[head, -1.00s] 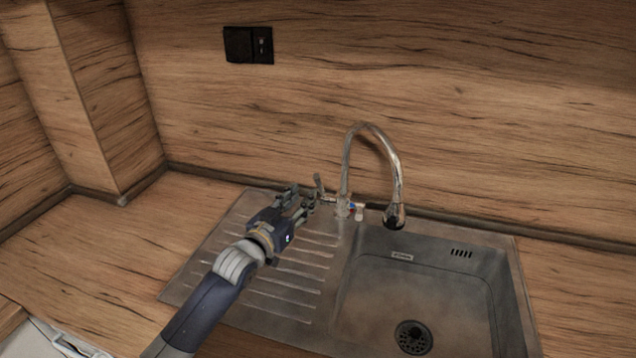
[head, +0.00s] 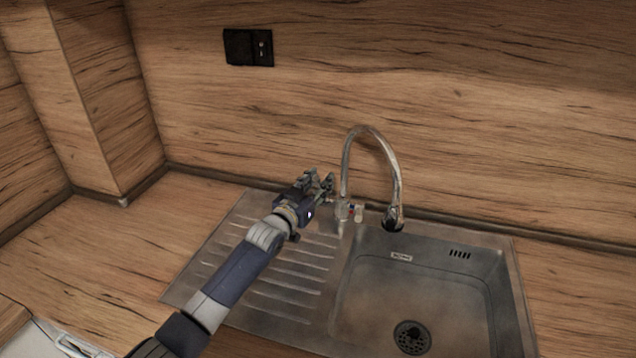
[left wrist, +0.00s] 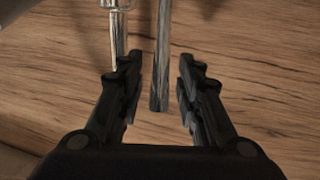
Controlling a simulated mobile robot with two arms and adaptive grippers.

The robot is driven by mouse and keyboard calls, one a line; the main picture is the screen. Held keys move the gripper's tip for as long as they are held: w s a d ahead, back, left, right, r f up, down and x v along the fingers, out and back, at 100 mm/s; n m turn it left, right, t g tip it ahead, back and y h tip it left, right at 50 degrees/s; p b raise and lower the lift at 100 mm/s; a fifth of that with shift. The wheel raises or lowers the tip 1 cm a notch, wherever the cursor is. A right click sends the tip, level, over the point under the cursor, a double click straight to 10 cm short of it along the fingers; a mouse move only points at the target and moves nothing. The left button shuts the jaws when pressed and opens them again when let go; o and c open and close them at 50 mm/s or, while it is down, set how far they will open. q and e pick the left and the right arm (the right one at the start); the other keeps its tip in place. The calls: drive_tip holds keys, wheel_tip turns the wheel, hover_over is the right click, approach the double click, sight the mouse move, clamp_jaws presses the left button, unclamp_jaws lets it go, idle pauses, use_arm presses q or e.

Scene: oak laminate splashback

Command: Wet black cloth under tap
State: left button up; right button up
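The chrome tap (head: 391,165) stands at the sink's back edge, its curved spout over the basin. My left gripper (head: 327,182) is beside the tap's base on the left and covers the place of its lever in the head view. In the left wrist view, my left gripper (left wrist: 159,75) is open, with a thin metal lever (left wrist: 161,50) showing between its fingers and a gap on both sides. Another chrome tap part (left wrist: 117,25) shows by the left finger. No water is seen. The black cloth and my right gripper are not in view.
The steel sink basin (head: 430,285) is empty, with a drain at its bottom. The ribbed drainboard (head: 215,262) is on the left under my arm. A wooden wall stands close behind the tap, with a black socket (head: 249,47). The wooden counter (head: 110,250) at left is clear.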

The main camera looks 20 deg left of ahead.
use_arm(q)
clamp_jaws()
drive_tip(key=shift+s+f+t+b, duration=0.3)
drive_tip(key=shift+f+b, duration=0.1)
drive_tip(key=shift+b, duration=0.65)
drive_tip(key=shift+s+b, duration=0.1)
drive_tip(key=shift+b, duration=0.25)
drive_tip(key=shift+s+t, duration=0.15)
drive_tip(key=shift+t, duration=0.25)
drive_tip(key=shift+r, duration=0.15)
unclamp_jaws()
